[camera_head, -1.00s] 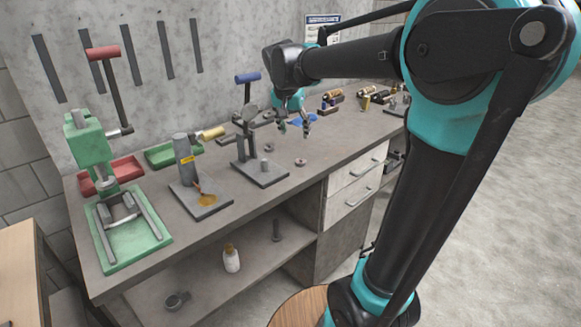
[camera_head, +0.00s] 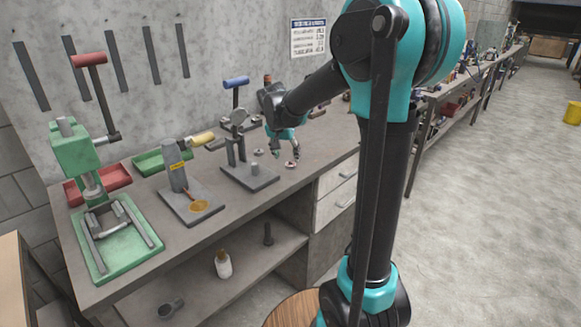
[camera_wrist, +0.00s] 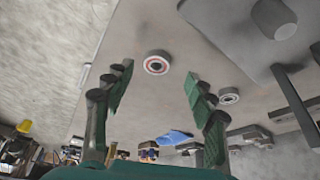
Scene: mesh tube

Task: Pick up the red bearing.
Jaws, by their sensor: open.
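The red bearing (camera_wrist: 156,66) lies flat on the grey bench, a pale ring with a red inner band around a dark bore. It shows in the wrist view between and beyond my fingertips, and small in the head view (camera_head: 291,165). My gripper (camera_head: 285,152) is open and empty above the bench, close to this bearing; in the wrist view its green-padded fingers (camera_wrist: 158,82) are spread left and right. A second bearing (camera_wrist: 228,97), grey with a dark centre, lies to the right in the wrist view. Contact with the bearing is not visible.
A grey fixture plate (camera_head: 250,176) with a blue-handled press stands left of the red bearing. Further left are another plate (camera_head: 195,206) and a green press (camera_head: 112,235). The bench edge (camera_wrist: 74,115) is left in the wrist view. Bare bench surrounds the bearing.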

